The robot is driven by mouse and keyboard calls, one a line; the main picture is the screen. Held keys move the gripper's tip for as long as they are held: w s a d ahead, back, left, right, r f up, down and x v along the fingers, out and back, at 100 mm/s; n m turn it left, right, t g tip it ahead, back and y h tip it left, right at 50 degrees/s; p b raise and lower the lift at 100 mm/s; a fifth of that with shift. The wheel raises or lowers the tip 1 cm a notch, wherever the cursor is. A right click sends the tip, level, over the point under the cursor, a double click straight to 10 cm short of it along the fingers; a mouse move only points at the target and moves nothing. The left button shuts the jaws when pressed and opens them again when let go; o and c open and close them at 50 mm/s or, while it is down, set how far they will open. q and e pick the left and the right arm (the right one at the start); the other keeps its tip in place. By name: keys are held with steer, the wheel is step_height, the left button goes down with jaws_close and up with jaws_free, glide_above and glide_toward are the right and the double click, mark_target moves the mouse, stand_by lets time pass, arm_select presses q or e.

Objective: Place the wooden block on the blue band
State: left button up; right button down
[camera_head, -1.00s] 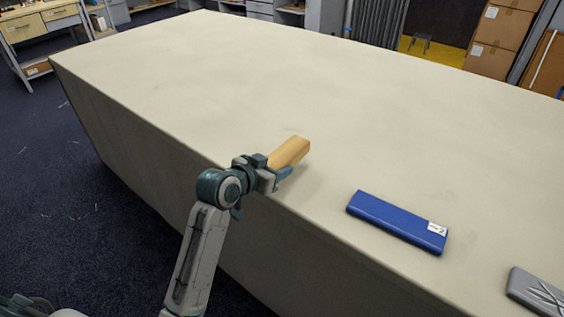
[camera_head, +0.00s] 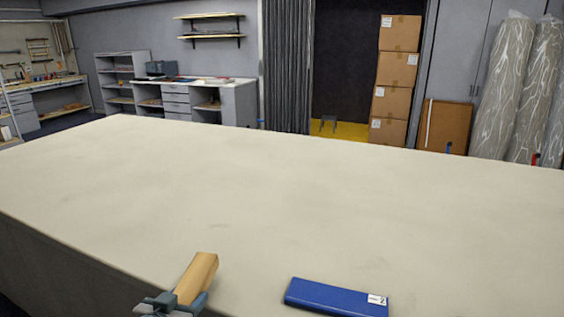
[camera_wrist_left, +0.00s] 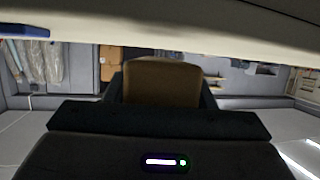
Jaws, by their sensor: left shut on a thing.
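The wooden block (camera_head: 199,275) is a light tan bar at the bottom of the head view, left of centre. My left gripper (camera_head: 187,298) is shut on its near end, and the far end sticks out over the table. The block's brown end also shows in the left wrist view (camera_wrist_left: 162,82), between the dark fingers. The blue band (camera_head: 330,297) is a flat blue bar with a white label marked 2, lying on the table to the right of the block, apart from it. A blue strip at the upper left of the wrist view (camera_wrist_left: 25,31) looks like it. My right gripper is out of view.
The long table (camera_head: 290,195) with its pale cloth is bare beyond the block and band. Its left edge slopes down toward the gripper. Far behind stand stacked cardboard boxes (camera_head: 397,70), shelves and wrapped rolls (camera_head: 500,85).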

arm_select(q)
steer(key=shift+w+d+f+n+y, duration=0.25)
steer(key=shift+w+f+n+y, duration=0.15)
steer(key=shift+w+y, duration=0.15)
steer(key=shift+w+d+f+n+y, duration=0.2)
steer(key=shift+w+f+n+y, duration=0.2)
steer(key=shift+w+y, duration=0.15)
steer(key=shift+s+a+r+m+h, duration=0.3)
steer(key=shift+s+r+h, duration=0.05)
steer(key=shift+s+h, duration=0.05)
steer(key=s+h, duration=0.1)
steer(key=s+r+m+h, duration=0.1)
steer(key=s+r+m, duration=0.1)
steer(key=shift+s+a+h, duration=0.2)
steer(key=shift+a+h, duration=0.05)
steer(key=shift+h, duration=0.15)
steer(key=shift+s+d+r+m+g+h, duration=0.15)
steer(key=shift+s+r+m+g+h, duration=0.2)
steer(key=shift+s+m, duration=0.25)
